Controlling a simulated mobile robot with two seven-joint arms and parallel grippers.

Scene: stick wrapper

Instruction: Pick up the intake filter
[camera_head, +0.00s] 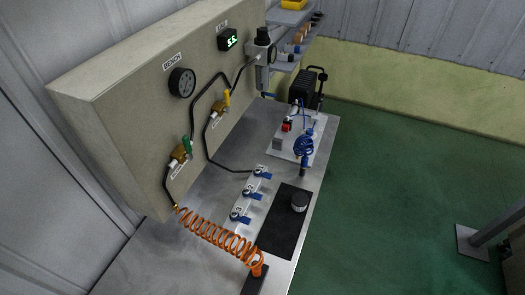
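Neither of my grippers shows in the head view, and nothing is seen touching the cylinder.
The metal bench (190,262) runs along a panel with valves and a gauge (182,82). An orange coiled hose (215,233) hangs left of the mat. Blue-handled valves (248,193) and a plate with blue tubing (304,145) are nearby. Green floor (400,200) is open at right.

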